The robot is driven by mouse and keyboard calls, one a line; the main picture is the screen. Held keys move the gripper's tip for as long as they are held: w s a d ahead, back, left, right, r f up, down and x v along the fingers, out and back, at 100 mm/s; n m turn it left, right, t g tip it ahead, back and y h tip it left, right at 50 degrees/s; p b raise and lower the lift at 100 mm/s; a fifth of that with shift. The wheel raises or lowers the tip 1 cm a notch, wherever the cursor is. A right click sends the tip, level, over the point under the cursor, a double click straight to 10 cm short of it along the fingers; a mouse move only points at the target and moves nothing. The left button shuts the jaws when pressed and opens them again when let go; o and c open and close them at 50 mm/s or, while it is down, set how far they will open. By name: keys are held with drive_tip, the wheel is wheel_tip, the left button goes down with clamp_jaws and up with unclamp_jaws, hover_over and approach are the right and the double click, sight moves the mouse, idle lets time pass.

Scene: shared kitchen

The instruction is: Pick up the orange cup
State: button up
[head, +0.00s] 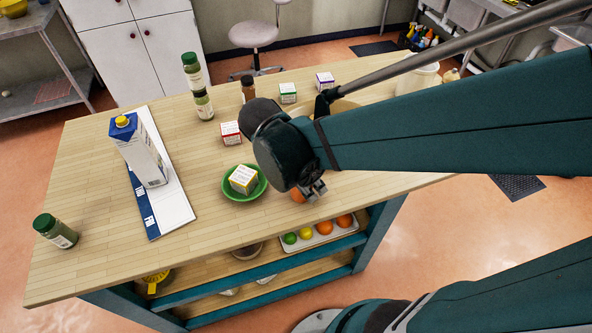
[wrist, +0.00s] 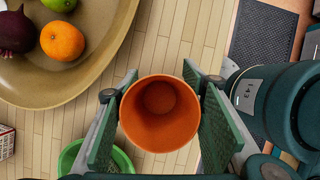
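The orange cup (wrist: 160,112) is upright in the wrist view, seen from above into its empty inside. My gripper (wrist: 160,120) has one green-padded finger on each side of it. The pads are at or very near the cup's sides, with no clear gap showing. I cannot tell whether they press on it. In the head view only a small orange part of the cup (head: 298,196) shows below my gripper (head: 313,190), near the table's front edge. My arm hides the rest, and I cannot tell whether the cup's base touches the table.
A green bowl (head: 261,192) holding a small box (head: 243,178) stands close by on the left. A large tan bowl (wrist: 88,92) with fruit is near the cup. A milk carton (head: 140,153), bottles and boxes stand farther off. The table's left front is mostly clear.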

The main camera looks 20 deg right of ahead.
drive_tip(key=shift+c, duration=1)
drive_tip(key=shift+r, duration=0.15)
wheel_tip(320, 180, up, 10)
drive_tip(key=p, duration=0.3)
